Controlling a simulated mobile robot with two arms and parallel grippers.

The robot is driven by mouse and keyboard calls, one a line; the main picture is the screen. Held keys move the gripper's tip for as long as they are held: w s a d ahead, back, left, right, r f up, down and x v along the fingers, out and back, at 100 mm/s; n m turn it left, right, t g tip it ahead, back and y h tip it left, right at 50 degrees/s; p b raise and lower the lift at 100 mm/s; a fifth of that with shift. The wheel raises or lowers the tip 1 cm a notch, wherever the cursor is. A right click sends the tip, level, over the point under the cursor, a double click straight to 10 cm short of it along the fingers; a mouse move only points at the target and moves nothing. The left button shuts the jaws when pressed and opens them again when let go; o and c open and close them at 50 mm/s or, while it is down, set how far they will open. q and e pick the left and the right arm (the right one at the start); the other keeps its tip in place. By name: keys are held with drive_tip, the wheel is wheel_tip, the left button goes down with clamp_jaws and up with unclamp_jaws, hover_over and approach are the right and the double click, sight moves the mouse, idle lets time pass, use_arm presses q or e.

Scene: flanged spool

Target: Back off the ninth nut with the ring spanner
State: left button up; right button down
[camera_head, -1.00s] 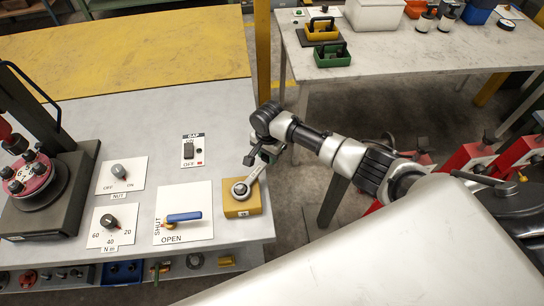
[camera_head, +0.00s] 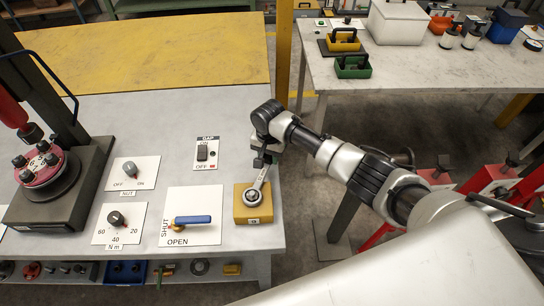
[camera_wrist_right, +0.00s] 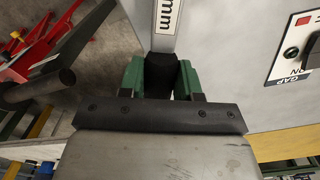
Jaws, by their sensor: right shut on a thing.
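The ring spanner (camera_head: 259,184) is silver. Its ring end sits on the yellow block (camera_head: 242,213) near the bench's front right corner. My right gripper (camera_head: 263,160) is shut on its far end, above the block's back edge. In the right wrist view, green finger pads grip a dark handle part (camera_wrist_right: 161,72), with a label ending in "mm" beyond it. The flanged spool (camera_head: 42,168) stands at the far left of the bench, with a red flange carrying dark nuts. I cannot tell which nut is the ninth. My left gripper is not in view.
A blue-handled SHUT/OPEN lever (camera_head: 191,220) is left of the block. The NUT switch (camera_head: 130,170), Nm dial (camera_head: 117,219) and GAP switch (camera_head: 203,153) are on the bench. A dark press column (camera_head: 45,95) rises behind the spool. The bench's back area is clear.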

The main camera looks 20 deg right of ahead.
drive_tip(key=shift+w+a+n+b, duration=0.1)
drive_tip(key=shift+a+n+b, duration=0.1)
drive_tip(key=shift+n+b, duration=0.1)
drive_tip(key=shift+w+a+n, duration=0.25)
drive_tip(key=shift+a+n, duration=0.05)
drive_tip(key=shift+a, duration=0.05)
drive_tip(key=shift+w+r, duration=0.1)
drive_tip(key=shift+r, duration=0.1)
wheel_tip(320, 180, up, 2)
drive_tip(key=p, duration=0.3)
drive_tip(key=shift+r, duration=0.15)
wheel_tip(320, 180, up, 4)
drive_tip(key=p, duration=0.4)
drive_tip(key=shift+f, duration=0.4)
